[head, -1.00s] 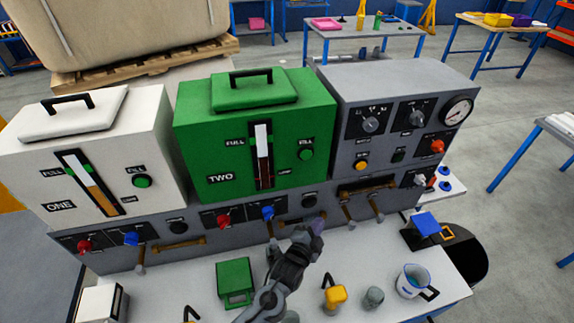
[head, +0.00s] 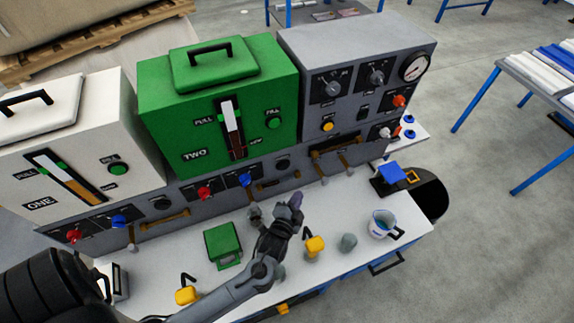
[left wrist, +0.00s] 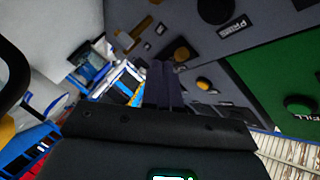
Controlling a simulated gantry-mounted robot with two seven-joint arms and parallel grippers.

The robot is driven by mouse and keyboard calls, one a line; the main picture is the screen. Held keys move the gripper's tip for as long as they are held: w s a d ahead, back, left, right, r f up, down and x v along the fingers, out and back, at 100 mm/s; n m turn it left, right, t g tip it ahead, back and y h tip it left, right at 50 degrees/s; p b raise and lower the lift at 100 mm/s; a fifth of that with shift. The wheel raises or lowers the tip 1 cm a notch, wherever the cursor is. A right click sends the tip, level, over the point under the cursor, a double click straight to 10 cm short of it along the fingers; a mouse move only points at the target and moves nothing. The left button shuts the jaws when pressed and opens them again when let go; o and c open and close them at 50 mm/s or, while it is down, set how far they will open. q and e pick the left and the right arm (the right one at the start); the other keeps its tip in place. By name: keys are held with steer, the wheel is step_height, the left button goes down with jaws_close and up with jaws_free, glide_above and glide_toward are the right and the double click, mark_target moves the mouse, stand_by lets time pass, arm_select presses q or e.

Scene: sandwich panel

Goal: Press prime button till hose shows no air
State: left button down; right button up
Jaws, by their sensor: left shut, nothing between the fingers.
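My left gripper (head: 296,199) is shut and empty, above the white bench in front of the grey lower panel. Its dark fingers (left wrist: 163,85) also show in the left wrist view. A black round button (head: 283,162) is on the lower panel under the green box, up and left of the fingertips. In the left wrist view a black button (left wrist: 215,10) has a PRIME label beside it, at the top edge. The fingers are apart from it. A short brown tube (head: 277,185) runs below the panel's button; I cannot tell whether it holds air. My right gripper is not in view.
The green box TWO (head: 225,110) and white box ONE (head: 70,150) stand behind the panel. A grey control box (head: 350,80) is at right. On the bench are a green block (head: 222,241), yellow object (head: 315,245) and blue-white jug (head: 381,224).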

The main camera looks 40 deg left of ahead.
mark_target(283, 166)
arm_select(q)
steer(key=shift+a, duration=0.1)
steer(key=w+a+b, duration=0.2)
steer(key=w+a, duration=0.1)
steer(key=a, duration=0.5)
steer(key=shift+w, duration=0.35)
steer(key=shift+d, duration=0.1)
stand_by(0.6)
stand_by(0.9)
stand_by(0.6)
steer(key=shift+w+a, duration=0.2)
steer(key=shift+a, duration=0.25)
